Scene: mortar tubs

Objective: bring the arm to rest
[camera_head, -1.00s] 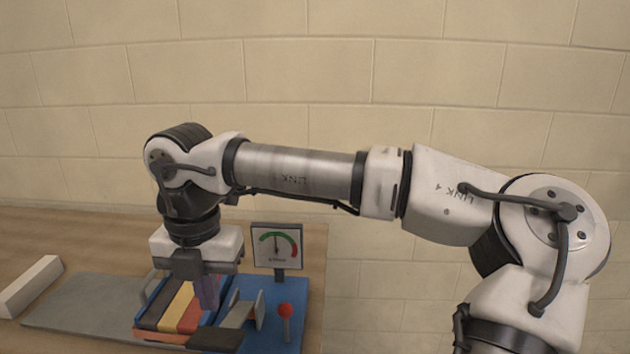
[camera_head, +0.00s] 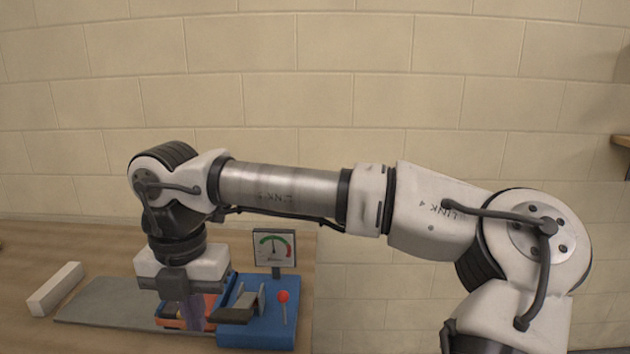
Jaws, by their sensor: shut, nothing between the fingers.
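My gripper (camera_head: 194,318) hangs pointing down at the lower left, below the white wrist block. It is shut and holds nothing. It is in front of a tray with an orange and blue part showing (camera_head: 172,309), which my wrist and fingers mostly hide. My arm stretches from the right side across the middle of the view to the wrist, with the elbow bent at the far right. How far the fingertips are above the tray I cannot tell.
A blue device (camera_head: 262,326) with a red-knobbed lever (camera_head: 283,297) and a dial gauge (camera_head: 274,248) stands right of my gripper. A grey plate (camera_head: 105,303) and a pale bar (camera_head: 55,288) lie to the left on the wooden table (camera_head: 40,250). A block wall is behind.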

